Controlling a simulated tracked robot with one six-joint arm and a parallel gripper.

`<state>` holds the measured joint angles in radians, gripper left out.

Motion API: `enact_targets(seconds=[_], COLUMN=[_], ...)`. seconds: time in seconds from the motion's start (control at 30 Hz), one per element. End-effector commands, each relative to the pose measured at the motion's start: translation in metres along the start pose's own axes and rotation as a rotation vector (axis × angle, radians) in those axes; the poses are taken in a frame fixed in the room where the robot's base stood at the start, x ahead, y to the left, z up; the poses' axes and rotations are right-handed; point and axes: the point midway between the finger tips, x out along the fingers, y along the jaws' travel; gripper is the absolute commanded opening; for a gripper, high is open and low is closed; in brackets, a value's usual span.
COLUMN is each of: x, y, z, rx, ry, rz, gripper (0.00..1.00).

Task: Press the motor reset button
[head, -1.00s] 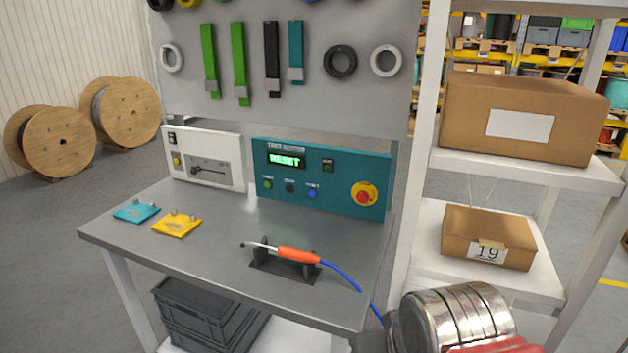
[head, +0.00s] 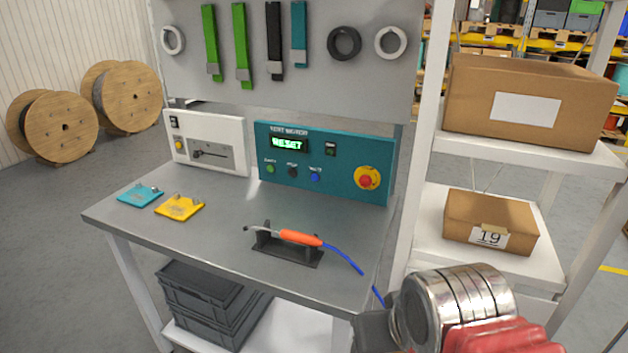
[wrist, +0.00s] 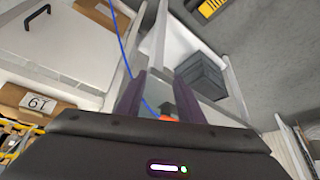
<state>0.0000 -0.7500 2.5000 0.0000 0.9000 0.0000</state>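The teal test panel (head: 325,160) stands at the back of the grey bench in the head view. Its green display (head: 287,144) reads "RESET". Below the display are a green button (head: 270,169), a black button (head: 292,172) and a blue button (head: 315,176); their small labels are hard to read. A red mushroom button (head: 366,180) sits on a yellow disc at the right. In the wrist view my gripper (wrist: 149,74) has its two dark fingers apart, with nothing held between them. It is well away from the panel, which the wrist view does not show.
An orange-handled tool (head: 300,238) with a blue cable rests in a black stand on the bench. Teal (head: 140,196) and yellow (head: 179,208) plates lie at the left. A white control box (head: 208,143) stands left of the panel. Shelving with cardboard boxes (head: 490,224) is at the right.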

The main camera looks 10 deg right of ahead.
Motion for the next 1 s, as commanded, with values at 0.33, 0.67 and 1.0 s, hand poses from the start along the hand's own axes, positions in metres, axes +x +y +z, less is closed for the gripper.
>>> enact_targets(seconds=[0.33, 0.67, 1.0], x=[0.0, 0.0, 0.0], y=[0.0, 0.0, 0.0], z=[0.0, 0.0, 0.0], rx=[0.0, 0.0, 0.0], ry=[0.0, 0.0, 0.0], rz=[0.0, 0.0, 0.0], gripper=[0.09, 0.0, 0.0])
